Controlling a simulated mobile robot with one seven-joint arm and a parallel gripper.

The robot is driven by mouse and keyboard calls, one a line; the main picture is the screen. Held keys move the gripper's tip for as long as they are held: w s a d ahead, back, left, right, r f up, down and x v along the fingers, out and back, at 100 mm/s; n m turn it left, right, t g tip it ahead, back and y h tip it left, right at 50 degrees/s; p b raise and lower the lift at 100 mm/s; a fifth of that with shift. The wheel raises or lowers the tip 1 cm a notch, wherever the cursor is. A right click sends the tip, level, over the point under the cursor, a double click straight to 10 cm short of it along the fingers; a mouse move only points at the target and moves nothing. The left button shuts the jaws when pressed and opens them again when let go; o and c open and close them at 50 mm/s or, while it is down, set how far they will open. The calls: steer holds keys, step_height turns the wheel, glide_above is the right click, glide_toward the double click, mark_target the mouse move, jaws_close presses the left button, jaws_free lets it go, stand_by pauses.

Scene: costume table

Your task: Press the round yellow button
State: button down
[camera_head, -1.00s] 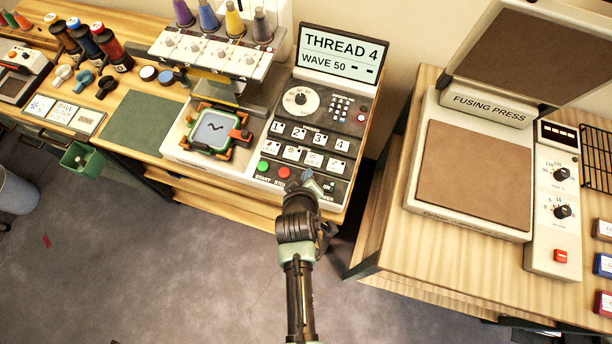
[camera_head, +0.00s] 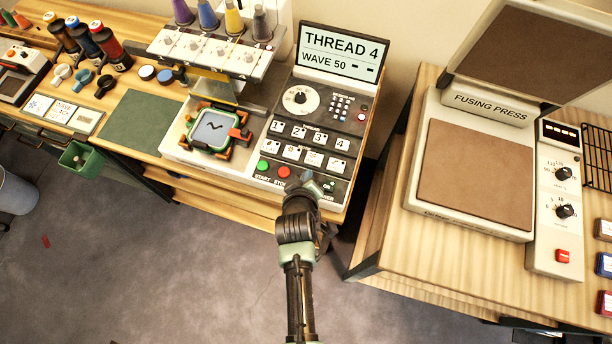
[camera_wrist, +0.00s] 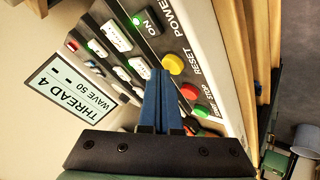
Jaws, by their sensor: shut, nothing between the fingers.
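The round yellow button (camera_wrist: 173,64) shows in the wrist view on the machine's control panel, by the label RESET. It sits between the red button (camera_wrist: 190,91) and the lit green POWER switch (camera_wrist: 138,21). My gripper (camera_wrist: 160,72) is shut and empty, its blue fingertips just beside the yellow button in the picture. I cannot tell whether they touch the panel or button. In the head view my gripper (camera_head: 308,176) is over the panel's front edge, right of the red button (camera_head: 284,172), and hides the yellow button.
The panel has numbered keys (camera_head: 318,137), a dial (camera_head: 300,98) and a green button (camera_head: 263,165). A screen (camera_head: 342,50) reading THREAD 4, WAVE 50 stands behind. An embroidery hoop (camera_head: 212,128) is at left. A fusing press (camera_head: 478,168) stands on the right table, across a gap.

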steer(key=shift+f+b, duration=0.35)
steer(key=shift+f, duration=0.05)
stand_by(0.5)
stand_by(0.4)
steer(key=shift+r+p, duration=0.85)
step_height(320, 180, up, 5)
steer(key=p, duration=0.5)
steer(key=shift+r, duration=0.1)
steer(key=shift+w, duration=0.1)
stand_by(0.4)
